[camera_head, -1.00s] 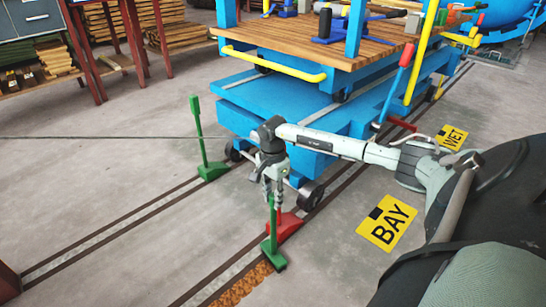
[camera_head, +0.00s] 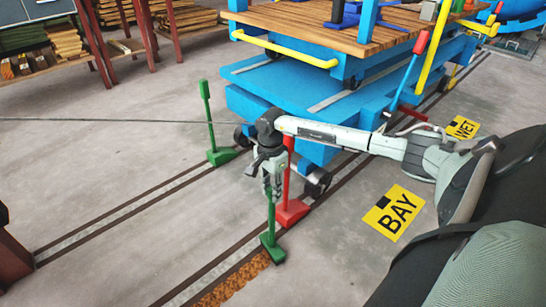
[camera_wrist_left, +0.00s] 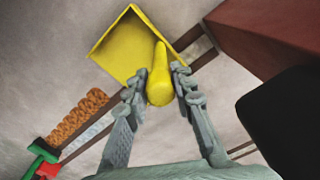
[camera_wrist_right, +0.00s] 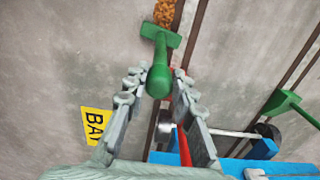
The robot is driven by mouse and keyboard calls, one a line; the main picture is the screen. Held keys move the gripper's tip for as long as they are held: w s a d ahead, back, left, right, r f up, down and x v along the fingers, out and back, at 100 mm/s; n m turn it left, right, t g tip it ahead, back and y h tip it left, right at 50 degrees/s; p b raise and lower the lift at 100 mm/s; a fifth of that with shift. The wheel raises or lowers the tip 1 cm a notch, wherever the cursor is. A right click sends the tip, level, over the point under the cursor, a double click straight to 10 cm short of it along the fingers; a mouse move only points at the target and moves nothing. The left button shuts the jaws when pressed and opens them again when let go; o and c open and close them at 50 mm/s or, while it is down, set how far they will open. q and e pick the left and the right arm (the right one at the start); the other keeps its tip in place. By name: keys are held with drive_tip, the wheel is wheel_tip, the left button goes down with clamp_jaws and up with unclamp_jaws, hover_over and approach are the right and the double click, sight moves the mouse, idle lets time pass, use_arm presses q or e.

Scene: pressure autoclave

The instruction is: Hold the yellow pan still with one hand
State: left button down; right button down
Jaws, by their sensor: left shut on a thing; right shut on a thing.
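The yellow pan (camera_wrist_left: 122,42) shows only in the left wrist view, with its flat scoop beyond my fingers. My left gripper (camera_wrist_left: 157,82) is shut around its yellow handle. The left gripper and pan are out of the head view. My right gripper (camera_head: 271,187) is shut on the upright handle of a green tool (camera_head: 272,246), whose wide foot stands at the floor rail. The green tool also shows between my right fingers in the right wrist view (camera_wrist_right: 160,37). Brown crumbs (camera_head: 229,284) lie along the rail beside the tool's foot; they also show in the left wrist view (camera_wrist_left: 78,121).
A red lever with a wedge foot (camera_head: 291,211) stands just behind the green tool. A similar green one (camera_head: 219,156) stands farther left. The blue cart (camera_head: 290,85) is behind my right arm. The yellow BAY sign (camera_head: 394,212) lies on the floor. Bare floor is at left.

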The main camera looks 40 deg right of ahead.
drive_tip(key=shift+a, duration=0.1)
drive_tip(key=shift+a, duration=1.85)
drive_tip(key=a, duration=1.9)
drive_tip(key=shift+s, duration=0.1)
